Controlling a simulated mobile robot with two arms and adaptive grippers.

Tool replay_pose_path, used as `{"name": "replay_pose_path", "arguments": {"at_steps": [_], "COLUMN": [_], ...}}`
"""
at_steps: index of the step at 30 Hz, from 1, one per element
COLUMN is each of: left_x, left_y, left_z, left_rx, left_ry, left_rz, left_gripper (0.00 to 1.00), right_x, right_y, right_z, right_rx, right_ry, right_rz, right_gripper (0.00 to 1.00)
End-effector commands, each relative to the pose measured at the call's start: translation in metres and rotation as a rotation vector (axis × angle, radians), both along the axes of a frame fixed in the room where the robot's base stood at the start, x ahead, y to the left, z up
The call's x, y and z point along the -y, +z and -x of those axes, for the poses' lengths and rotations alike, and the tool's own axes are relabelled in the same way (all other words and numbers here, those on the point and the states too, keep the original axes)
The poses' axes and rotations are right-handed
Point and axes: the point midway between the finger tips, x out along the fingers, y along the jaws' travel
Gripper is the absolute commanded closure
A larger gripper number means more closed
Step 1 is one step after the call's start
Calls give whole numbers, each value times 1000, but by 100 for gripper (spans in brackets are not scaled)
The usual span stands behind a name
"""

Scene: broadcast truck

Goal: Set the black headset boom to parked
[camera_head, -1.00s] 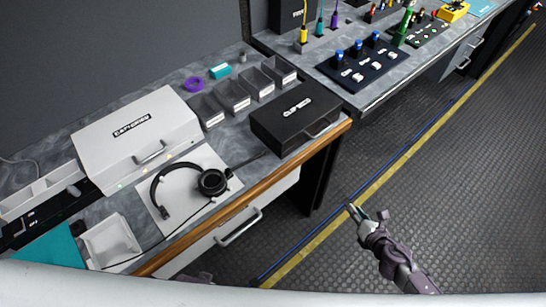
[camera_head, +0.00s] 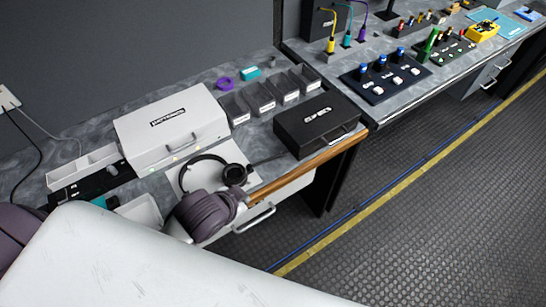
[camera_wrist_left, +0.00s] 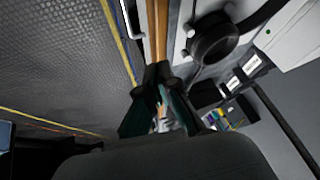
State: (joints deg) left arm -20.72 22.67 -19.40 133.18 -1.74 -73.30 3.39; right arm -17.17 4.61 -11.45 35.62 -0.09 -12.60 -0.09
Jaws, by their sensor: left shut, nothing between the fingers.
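The black headset (camera_head: 234,174) lies on a pale mat on the left counter, in front of the white case. Its headband curves to the left of the round ear cup. A thin dark strip runs from near the ear cup toward the black case; I cannot tell for sure whether it is the boom. In the left wrist view, the ear cup (camera_wrist_left: 212,38) is up and to the right of my left gripper (camera_wrist_left: 160,88), which is shut and empty beside the wooden counter edge. My right gripper is out of view.
A white case (camera_head: 172,130) stands behind the headset and a black case (camera_head: 316,125) to its right. Grey bins (camera_head: 258,97) line the back. A second counter with switch panels (camera_head: 385,77) is at right. The floor is clear.

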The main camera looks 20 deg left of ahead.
Motion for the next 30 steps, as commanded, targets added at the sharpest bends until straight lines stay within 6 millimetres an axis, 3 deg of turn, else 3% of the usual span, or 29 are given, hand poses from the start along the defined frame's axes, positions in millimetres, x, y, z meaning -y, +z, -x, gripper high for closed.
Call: {"name": "replay_pose_path", "arguments": {"at_steps": [1, 6, 13, 20, 30], "left_x": [2, 13, 14, 18, 34], "left_y": [13, 49, 69, 62, 21], "left_z": [-14, -47, -59, -73, -128], "left_rx": [63, 250, 364, 372, 371], "left_ry": [-62, -273, -452, -465, -464], "left_rz": [-31, -117, -190, -194, -195], "left_gripper": [100, 100, 100, 100, 100], "right_x": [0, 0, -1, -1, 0], "right_y": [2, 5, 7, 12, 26], "right_z": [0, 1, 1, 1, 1], "right_rx": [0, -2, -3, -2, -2], "right_ry": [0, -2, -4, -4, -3], "right_rz": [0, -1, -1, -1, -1], "right_gripper": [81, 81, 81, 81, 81]}}
